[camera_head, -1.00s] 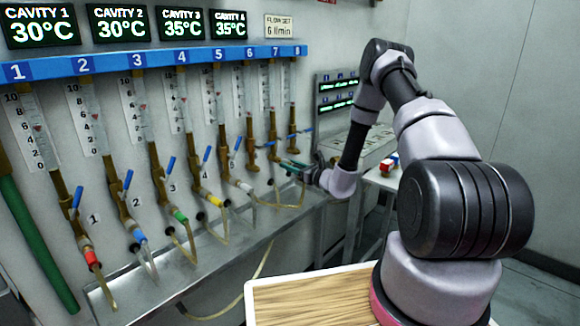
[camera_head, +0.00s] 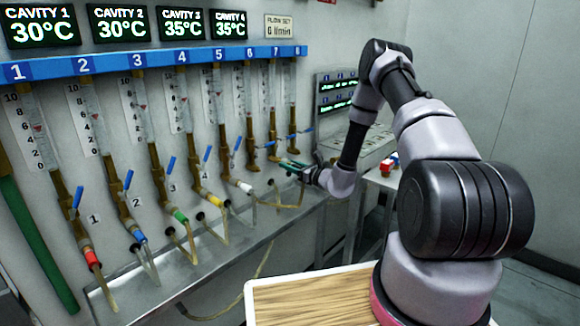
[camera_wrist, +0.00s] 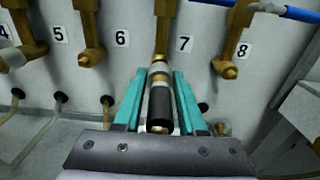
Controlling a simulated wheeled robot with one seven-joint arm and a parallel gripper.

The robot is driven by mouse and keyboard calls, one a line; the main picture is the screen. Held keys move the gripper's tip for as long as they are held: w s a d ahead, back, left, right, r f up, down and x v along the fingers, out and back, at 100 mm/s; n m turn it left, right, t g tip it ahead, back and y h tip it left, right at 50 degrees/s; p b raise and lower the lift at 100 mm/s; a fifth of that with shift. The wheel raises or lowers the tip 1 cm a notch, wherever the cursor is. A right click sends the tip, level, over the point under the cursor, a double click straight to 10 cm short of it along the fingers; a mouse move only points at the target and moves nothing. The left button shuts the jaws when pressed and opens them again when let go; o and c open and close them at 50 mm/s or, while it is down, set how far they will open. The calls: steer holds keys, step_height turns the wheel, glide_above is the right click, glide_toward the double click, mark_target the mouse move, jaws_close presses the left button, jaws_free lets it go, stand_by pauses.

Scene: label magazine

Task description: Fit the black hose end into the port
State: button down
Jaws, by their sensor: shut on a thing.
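My gripper (camera_wrist: 157,105) has teal fingers and is shut on the black hose end (camera_wrist: 159,108), which lies lengthwise between them in the wrist view. Pale and brass-coloured bands show at its far end. The brass port (camera_wrist: 162,35) beside label 7 is straight ahead, in line with it. The far end meets or overlaps the port in the picture; I cannot tell whether it is seated. In the head view my gripper (camera_head: 293,168) is at the wall near the right-hand ports, and the hose end is too small to make out.
Brass ports stand on both sides, beside label 6 (camera_wrist: 122,38) and label 8 (camera_wrist: 243,50). A blue valve handle (camera_wrist: 300,13) is at upper right. A metal trough (camera_head: 215,262) runs below the ports. Hoses with coloured ends (camera_head: 92,258) hang at the left.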

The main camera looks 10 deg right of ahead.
steer(key=shift+x, duration=0.95)
steer(key=shift+c, duration=2)
jaws_free()
steer(key=v, duration=1)
steer(key=shift+s+d, duration=0.2)
steer(key=shift+s, duration=0.1)
